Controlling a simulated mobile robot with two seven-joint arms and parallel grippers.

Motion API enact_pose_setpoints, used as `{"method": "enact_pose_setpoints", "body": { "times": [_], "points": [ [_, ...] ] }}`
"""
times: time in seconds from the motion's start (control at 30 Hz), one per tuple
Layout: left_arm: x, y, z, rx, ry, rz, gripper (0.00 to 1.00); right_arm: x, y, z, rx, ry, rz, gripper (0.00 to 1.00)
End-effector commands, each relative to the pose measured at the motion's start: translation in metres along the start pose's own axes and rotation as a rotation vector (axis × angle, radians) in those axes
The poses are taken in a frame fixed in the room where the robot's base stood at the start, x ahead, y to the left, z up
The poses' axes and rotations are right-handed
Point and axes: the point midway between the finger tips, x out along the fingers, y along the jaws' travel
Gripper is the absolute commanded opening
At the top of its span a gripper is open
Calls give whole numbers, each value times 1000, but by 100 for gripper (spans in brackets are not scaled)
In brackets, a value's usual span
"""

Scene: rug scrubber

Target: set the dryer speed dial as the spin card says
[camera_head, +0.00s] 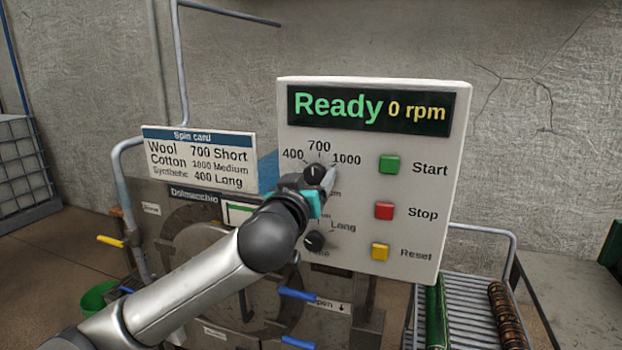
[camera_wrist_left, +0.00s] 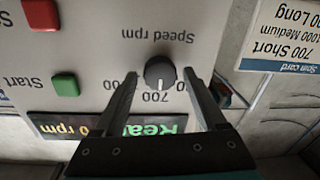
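The speed dial (camera_head: 314,173) is a black knob on the white control panel (camera_head: 290,130), with 400, 700 and 1000 around it. Its pale mark appears to point at 700. The dial also shows in the left wrist view (camera_wrist_left: 160,73), upside down. My left gripper (camera_wrist_left: 160,76) is open, with one finger on each side of the dial; I cannot tell whether they touch it. In the head view the gripper (camera_head: 325,180) partly covers the dial's label. The spin card (camera_head: 200,157) reads Wool 700 Short, Cotton 1000 Medium, Synthetic 400 Long. My right gripper is out of view.
The display (camera_head: 368,108) reads Ready, 0 rpm. Start (camera_head: 389,164), Stop (camera_head: 384,211) and Reset (camera_head: 380,252) buttons sit right of the dials. A second black dial (camera_head: 314,241) is below. A green roll (camera_head: 436,315) and a brown roll (camera_head: 505,315) lie on a rack at right.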

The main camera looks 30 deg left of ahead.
Motion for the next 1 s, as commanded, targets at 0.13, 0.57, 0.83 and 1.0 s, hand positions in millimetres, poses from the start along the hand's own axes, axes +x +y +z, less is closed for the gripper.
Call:
{"method": "enact_pose_setpoints", "body": {
  "times": [0.13, 0.57, 0.83, 1.0],
  "points": [
    [0, 0, 0, 0, 0, 0, 55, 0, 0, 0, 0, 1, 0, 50],
    [0, 0, 0, 0, 0, 0, 7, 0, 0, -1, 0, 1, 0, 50],
    [0, 0, 0, 7, 0, -1, 0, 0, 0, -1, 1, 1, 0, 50],
    [0, 0, 0, 49, 2, -1, 0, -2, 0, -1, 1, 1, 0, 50]
  ]
}}
